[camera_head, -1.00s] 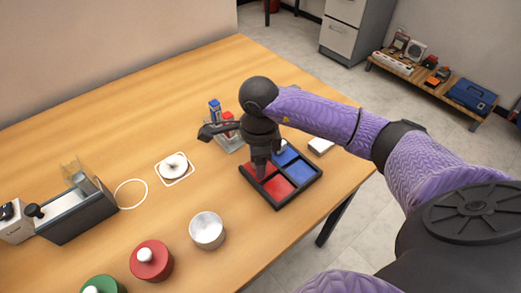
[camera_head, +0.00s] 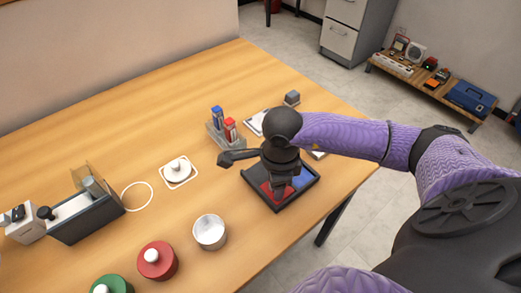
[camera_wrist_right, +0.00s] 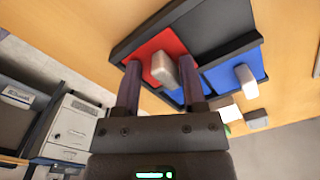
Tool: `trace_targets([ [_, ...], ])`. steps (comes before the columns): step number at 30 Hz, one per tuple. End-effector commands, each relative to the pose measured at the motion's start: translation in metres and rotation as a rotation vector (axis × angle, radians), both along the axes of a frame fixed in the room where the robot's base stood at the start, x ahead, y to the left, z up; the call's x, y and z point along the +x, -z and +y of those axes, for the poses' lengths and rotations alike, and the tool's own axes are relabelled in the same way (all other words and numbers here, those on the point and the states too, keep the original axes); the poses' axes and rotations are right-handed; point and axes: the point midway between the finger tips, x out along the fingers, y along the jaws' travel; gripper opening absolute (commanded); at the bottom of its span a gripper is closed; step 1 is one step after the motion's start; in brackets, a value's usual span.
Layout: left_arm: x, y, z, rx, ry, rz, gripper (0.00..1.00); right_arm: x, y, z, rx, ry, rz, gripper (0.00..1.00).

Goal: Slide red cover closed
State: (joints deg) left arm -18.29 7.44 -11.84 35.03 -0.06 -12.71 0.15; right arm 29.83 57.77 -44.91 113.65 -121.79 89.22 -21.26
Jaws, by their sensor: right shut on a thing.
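The dark tray (camera_head: 250,181) lies near the table's right edge in the head view, with the red cover (camera_head: 269,190) and blue cover (camera_head: 303,178) in it. My right gripper (camera_head: 282,194) comes down over the tray and hides much of it. In the right wrist view, the red cover (camera_wrist_right: 163,40) carries a pale knob (camera_wrist_right: 163,69) between my gripper's fingers (camera_wrist_right: 160,78), which are shut on it. A dark bare panel (camera_wrist_right: 208,28) lies beside the red cover. The blue cover (camera_wrist_right: 222,78) has its own pale knob (camera_wrist_right: 245,80). My left gripper is not in view.
A holder with blue and red items (camera_head: 222,128) stands just behind the tray. A metal cup (camera_head: 209,232), a red lidded pot (camera_head: 157,260) and a green one (camera_head: 112,285) stand to the left. A white knobbed plate (camera_head: 178,171) lies further back.

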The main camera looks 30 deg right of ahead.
Motion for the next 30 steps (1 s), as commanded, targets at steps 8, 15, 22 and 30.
trace_targets([
  [8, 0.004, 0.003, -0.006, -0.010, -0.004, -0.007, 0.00, -0.004, 0.008, -0.002, -0.008, 0.003, 0.018, 0.76],
  [15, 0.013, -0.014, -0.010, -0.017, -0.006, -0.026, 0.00, -0.004, -0.014, -0.001, -0.006, 0.002, 0.014, 0.76],
  [22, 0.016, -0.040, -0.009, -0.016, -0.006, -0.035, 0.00, -0.003, -0.051, 0.000, -0.004, 0.000, 0.008, 0.76],
  [30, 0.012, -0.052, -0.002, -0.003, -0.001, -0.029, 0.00, -0.002, -0.068, 0.000, -0.003, -0.001, 0.008, 0.76],
])
